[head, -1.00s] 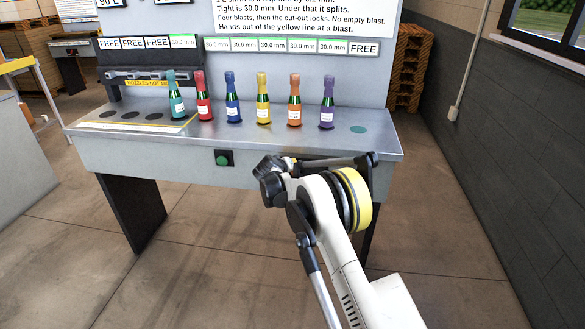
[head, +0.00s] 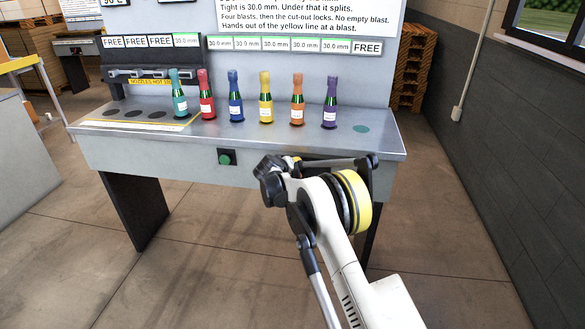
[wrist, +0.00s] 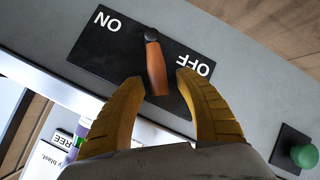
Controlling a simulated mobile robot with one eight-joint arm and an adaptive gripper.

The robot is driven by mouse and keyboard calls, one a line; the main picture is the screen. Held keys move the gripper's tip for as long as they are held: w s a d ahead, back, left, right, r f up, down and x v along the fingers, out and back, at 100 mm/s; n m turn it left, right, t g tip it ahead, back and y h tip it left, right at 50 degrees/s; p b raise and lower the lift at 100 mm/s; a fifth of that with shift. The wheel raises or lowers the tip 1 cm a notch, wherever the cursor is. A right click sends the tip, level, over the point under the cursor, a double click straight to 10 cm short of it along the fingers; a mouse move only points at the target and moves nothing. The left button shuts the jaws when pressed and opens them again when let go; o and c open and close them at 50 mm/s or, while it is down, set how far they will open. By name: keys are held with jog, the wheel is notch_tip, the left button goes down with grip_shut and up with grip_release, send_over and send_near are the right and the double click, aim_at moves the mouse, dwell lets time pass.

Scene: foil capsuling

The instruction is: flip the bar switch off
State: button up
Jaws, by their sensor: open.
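The bar switch shows in the wrist view as an orange handle (wrist: 156,68) on a black pivot. It is mounted on a dark plate (wrist: 88,58) lettered ON at the left and OFF at the right, both upside down in the picture. The handle points down the picture toward my gripper, between the two words; I cannot tell which position it is set to. My gripper (wrist: 157,86) is open, with one yellow-brown finger on each side of the handle's free end. Gaps show between fingers and handle. In the head view my arm hides the switch.
A green button (wrist: 303,155) sits on the bench front; it also shows in the head view (head: 226,158). Several foil-topped bottles stand along the bench top (head: 300,142), including a purple one (head: 330,104). The floor before the bench is clear.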

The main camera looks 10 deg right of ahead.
jog(key=v, duration=1.2)
jog(key=s+d+r+m+g+y, duration=0.1)
jog(key=s+d+r, duration=0.3)
jog(key=s+r, duration=0.55)
jog(key=s+d+r+g+y, duration=0.1)
jog(key=s+d+r, duration=0.45)
jog(key=s, duration=0.65)
jog(key=s+f+y, duration=0.1)
jog(key=s+f, duration=0.1)
jog(key=s, duration=1.2)
jog(key=s+f+m+g+y, duration=0.1)
jog(key=s+f+y, duration=0.1)
jog(key=s, duration=1.2)
jog(key=shift+m+y, duration=0.3)
